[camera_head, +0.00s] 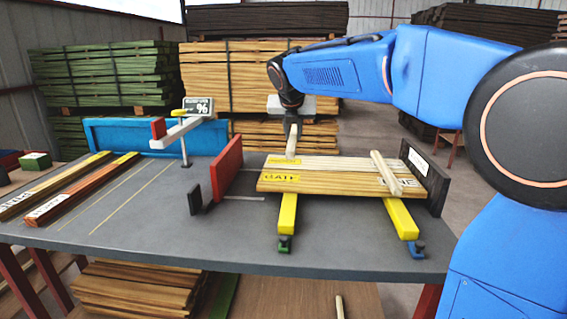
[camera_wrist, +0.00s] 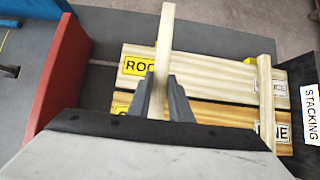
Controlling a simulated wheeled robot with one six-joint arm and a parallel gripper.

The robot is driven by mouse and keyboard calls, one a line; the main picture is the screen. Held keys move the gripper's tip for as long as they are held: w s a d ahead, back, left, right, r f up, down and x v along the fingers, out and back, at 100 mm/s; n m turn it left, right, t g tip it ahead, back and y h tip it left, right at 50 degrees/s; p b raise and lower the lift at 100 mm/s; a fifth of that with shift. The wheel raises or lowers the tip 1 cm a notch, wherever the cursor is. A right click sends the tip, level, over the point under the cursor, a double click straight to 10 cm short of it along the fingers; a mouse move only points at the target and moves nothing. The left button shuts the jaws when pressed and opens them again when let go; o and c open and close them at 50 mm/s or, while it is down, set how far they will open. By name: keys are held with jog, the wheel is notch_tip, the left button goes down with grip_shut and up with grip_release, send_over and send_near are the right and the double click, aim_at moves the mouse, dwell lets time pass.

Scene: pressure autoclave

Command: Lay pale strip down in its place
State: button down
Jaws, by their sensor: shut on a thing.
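My gripper (camera_head: 292,124) is shut on a pale strip (camera_head: 292,142), which also shows between the fingers in the wrist view (camera_wrist: 165,42). The strip points away from me, over the left part of two light boards (camera_head: 330,178). I cannot tell whether it touches them. My gripper hides part of it in the wrist view. A second pale strip (camera_head: 385,170) lies across the boards near their right end; it also shows in the wrist view (camera_wrist: 265,90). The boards carry yellow labels at left and rest on two yellow bars (camera_head: 288,215).
A red upright plate (camera_head: 227,166) stands left of the boards and a dark plate (camera_head: 428,172) with a white label stands at their right. Two labelled boards (camera_head: 75,190) lie on the grey table (camera_head: 160,225) at left. A stop arm (camera_head: 180,133) stands behind them.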

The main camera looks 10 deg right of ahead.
aim_at(292, 143)
notch_tip(292, 143, down, 9)
jog(key=shift+f, duration=0.1)
dwell(0.4)
jog(key=shift+f, duration=0.1)
jog(key=c, duration=1.6)
grip_release()
jog(key=shift+f, duration=0.1)
jog(key=shift+s+r, duration=0.1)
jog(key=shift+r, duration=0.3)
jog(key=v, duration=1.1)
jog(key=shift+s+a+r, duration=0.1)
jog(key=shift+s+r, duration=0.1)
jog(key=shift+r, duration=0.05)
